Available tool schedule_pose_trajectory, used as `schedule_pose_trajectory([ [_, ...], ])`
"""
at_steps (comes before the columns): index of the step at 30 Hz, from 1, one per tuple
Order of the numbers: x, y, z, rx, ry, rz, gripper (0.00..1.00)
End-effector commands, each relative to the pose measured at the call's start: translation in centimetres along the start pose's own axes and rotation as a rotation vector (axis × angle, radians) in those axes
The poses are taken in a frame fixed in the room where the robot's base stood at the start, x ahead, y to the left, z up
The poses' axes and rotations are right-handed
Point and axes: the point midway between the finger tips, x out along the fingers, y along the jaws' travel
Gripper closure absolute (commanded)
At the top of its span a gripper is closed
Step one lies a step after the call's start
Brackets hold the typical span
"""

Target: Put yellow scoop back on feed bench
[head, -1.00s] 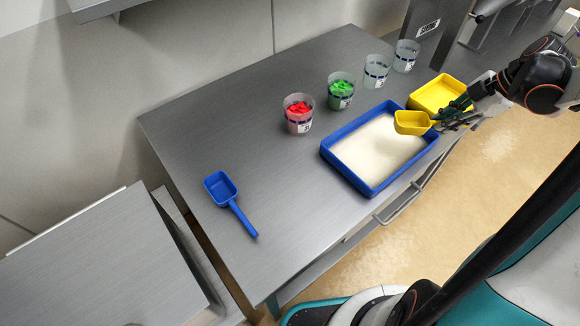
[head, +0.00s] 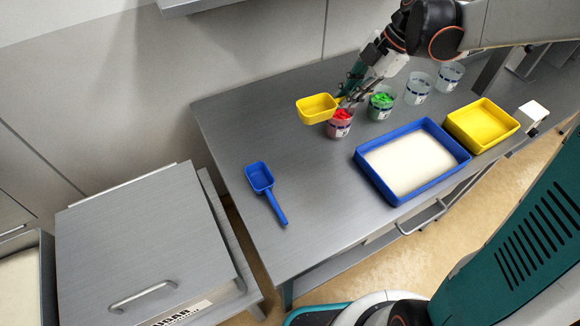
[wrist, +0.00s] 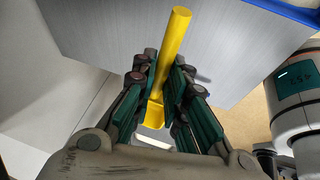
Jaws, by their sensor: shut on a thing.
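The yellow scoop (head: 317,109) is held up over the back part of the steel feed bench (head: 325,210), left of my gripper in the head view. My gripper (head: 346,97) is shut on its handle. In the wrist view the yellow handle of the scoop (wrist: 172,50) stands between the fingers of my gripper (wrist: 163,85), and part of its bowl shows below them. The scoop and gripper are in front of the cup with red pieces (head: 340,128) in the head view and hide part of it.
A blue scoop (head: 259,177) lies on the bench at left. A blue tray of pale material (head: 365,178) and a yellow tray (head: 457,133) lie at right. A cup with green pieces (head: 381,108) and two empty cups (head: 418,90) stand behind. The bench's left front is clear.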

Motion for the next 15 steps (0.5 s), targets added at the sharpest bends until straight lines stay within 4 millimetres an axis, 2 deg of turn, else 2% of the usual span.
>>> schedule_pose_trajectory([
  [3, 0.1, 0.7, -2.0, -0.032, 0.007, -0.013, 1.0],
  [7, 0.4, 1.0, -2.9, -0.047, 0.011, -0.02, 1.0],
  [11, 1.9, 0.7, -2.6, -0.051, 0.012, -0.021, 1.0],
  [15, 5.0, 0.1, -1.2, -0.051, 0.012, -0.021, 1.0],
])
